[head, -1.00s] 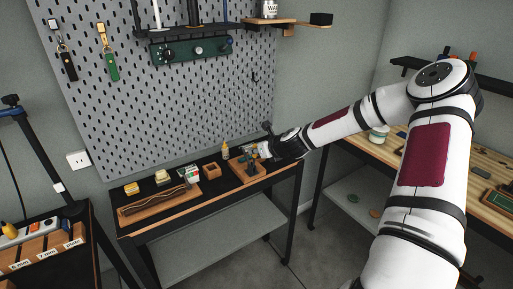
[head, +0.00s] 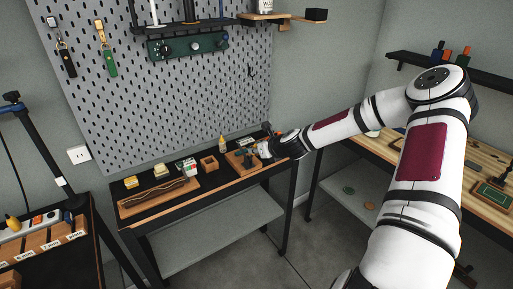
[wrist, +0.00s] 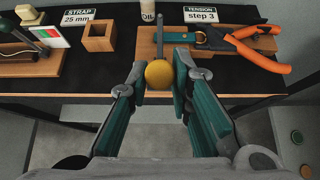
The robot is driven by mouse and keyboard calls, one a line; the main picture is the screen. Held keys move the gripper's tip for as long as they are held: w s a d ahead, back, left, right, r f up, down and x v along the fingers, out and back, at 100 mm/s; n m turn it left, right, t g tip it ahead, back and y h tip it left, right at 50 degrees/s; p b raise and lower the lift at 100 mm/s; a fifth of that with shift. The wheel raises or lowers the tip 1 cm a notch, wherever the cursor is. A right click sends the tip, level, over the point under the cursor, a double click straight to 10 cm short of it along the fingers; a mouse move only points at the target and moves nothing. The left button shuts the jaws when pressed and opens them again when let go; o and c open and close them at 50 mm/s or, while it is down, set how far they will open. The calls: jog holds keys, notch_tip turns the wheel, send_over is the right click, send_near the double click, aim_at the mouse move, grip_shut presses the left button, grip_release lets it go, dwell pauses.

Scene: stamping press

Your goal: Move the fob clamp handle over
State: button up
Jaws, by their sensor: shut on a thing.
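The clamp handle ends in a round yellow knob (wrist: 159,74), seen in the middle of the wrist view. Its thin metal bar (wrist: 160,40) runs back from the knob over the wooden clamp board (wrist: 150,47). My gripper (wrist: 162,76) has its teal-padded fingers on either side of the knob and is shut on it. In the head view my gripper (head: 264,150) is at the right part of the black bench, by the clamp board (head: 233,160). A teal fob strap (wrist: 211,38) lies on the board. The handle is too small to make out in the head view.
Orange-handled pliers (wrist: 256,51) lie at the right of the board. A small open wooden box (wrist: 99,37) and a dark-handled tool stand are to the left. Label cards stand behind. The pegboard (head: 170,100) rises behind the bench.

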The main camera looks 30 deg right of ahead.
jog(key=shift+s, duration=0.1)
jog(key=shift+s+f+p, duration=0.65)
jog(key=shift+s+f, duration=0.15)
jog(key=shift+s, duration=0.2)
jog(key=shift+s+f+p, duration=0.35)
jog(key=shift+s+f, duration=0.45)
jog(key=shift+f, duration=0.3)
jog(key=shift+s+f, duration=0.35)
jog(key=shift+f, duration=0.35)
